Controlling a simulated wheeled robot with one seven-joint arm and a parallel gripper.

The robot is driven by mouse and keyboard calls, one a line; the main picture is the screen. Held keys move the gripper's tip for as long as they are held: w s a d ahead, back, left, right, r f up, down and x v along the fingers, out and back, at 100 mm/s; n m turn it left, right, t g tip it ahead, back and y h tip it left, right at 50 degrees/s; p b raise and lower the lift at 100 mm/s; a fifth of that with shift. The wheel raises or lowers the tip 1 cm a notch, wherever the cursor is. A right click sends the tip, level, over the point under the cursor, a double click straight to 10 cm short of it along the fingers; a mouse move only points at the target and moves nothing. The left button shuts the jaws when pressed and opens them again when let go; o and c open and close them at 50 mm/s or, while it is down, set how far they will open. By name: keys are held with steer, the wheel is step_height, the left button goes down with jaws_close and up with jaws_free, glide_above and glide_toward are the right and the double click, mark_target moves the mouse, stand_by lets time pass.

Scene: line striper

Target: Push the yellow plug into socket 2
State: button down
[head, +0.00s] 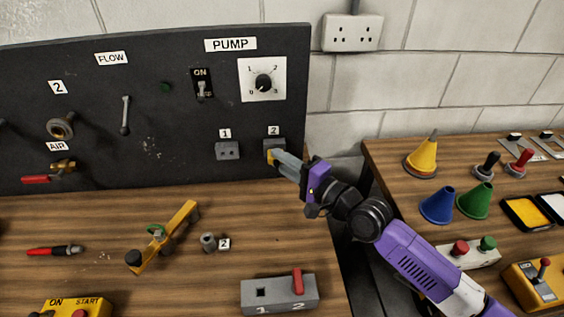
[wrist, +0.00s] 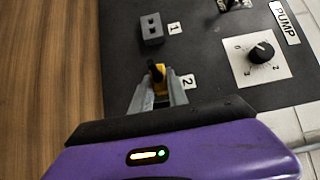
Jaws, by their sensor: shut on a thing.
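My gripper (head: 275,157) is at the dark panel, in front of socket 2 (head: 274,144), which sits under the "2" label. In the wrist view my gripper (wrist: 158,88) is shut on the yellow plug (wrist: 158,74), which has a dark front end. Only a small yellow part of the plug (head: 270,156) shows in the head view. The plug and fingers hide most of socket 2 in the wrist view, so I cannot tell how deep the plug sits. Socket 1 (head: 227,151) is empty to the left; it also shows in the wrist view (wrist: 152,28).
The PUMP dial (head: 263,80) and ON switch (head: 202,84) are above the sockets. A grey box with a red lever (head: 279,293) stands on the wooden bench below. A side table at right holds cones (head: 422,158) and control boxes.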

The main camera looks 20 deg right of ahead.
steer(key=shift+w+d, duration=0.1)
steer(key=shift+w, duration=0.1)
steer(key=c, duration=1.2)
jaws_free()
steer(key=shift+o, duration=0.4)
steer(key=shift+o, duration=1.1)
steer(key=b+v, duration=0.1)
steer(key=v, duration=0.6)
steer(key=shift+b, duration=0.4)
